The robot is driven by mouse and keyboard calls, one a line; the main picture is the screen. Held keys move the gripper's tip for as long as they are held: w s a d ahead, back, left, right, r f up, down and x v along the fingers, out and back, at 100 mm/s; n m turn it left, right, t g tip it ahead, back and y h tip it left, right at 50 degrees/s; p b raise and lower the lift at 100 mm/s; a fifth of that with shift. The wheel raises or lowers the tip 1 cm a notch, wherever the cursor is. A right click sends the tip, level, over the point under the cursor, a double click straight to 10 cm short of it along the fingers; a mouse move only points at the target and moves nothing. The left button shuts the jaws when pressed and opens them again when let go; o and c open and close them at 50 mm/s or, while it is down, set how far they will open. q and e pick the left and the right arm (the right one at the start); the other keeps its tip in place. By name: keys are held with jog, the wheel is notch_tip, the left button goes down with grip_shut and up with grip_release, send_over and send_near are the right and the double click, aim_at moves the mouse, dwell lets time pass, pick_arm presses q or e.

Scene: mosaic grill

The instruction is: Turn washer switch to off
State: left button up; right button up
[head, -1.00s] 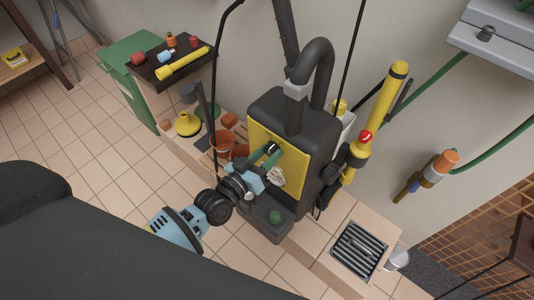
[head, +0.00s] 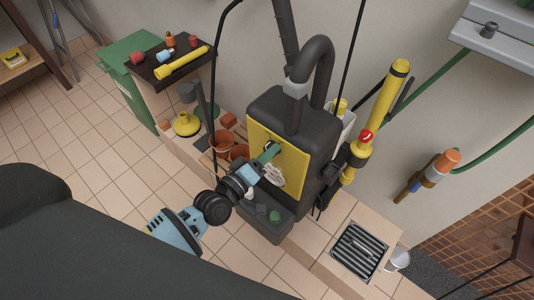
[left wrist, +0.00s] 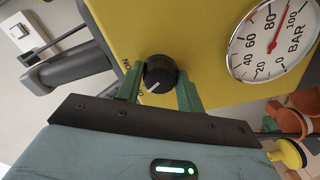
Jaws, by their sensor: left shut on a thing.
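The washer (head: 292,112) is a dark machine with a yellow front panel (head: 290,150), standing on a tiled ledge. Its switch is a round black knob (left wrist: 159,74) with a white pointer line, on the yellow panel in the left wrist view. The pointer aims to the lower left in that view. An "ON" label shows left of the knob; lettering below it is partly hidden by a finger. My left gripper (head: 268,153) is at the panel, its green fingers (left wrist: 159,85) on either side of the knob and shut on it. My right gripper is not in view.
A pressure gauge (left wrist: 272,40) sits beside the knob, its needle past 80. Clay pots (head: 222,143) stand left of the washer. A yellow lance (head: 387,100) is at its right, and a drain grate (head: 358,250) lies in the ledge farther right.

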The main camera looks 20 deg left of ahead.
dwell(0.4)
pick_arm(q)
jog(key=o, duration=1)
jog(key=shift+v, duration=3.95)
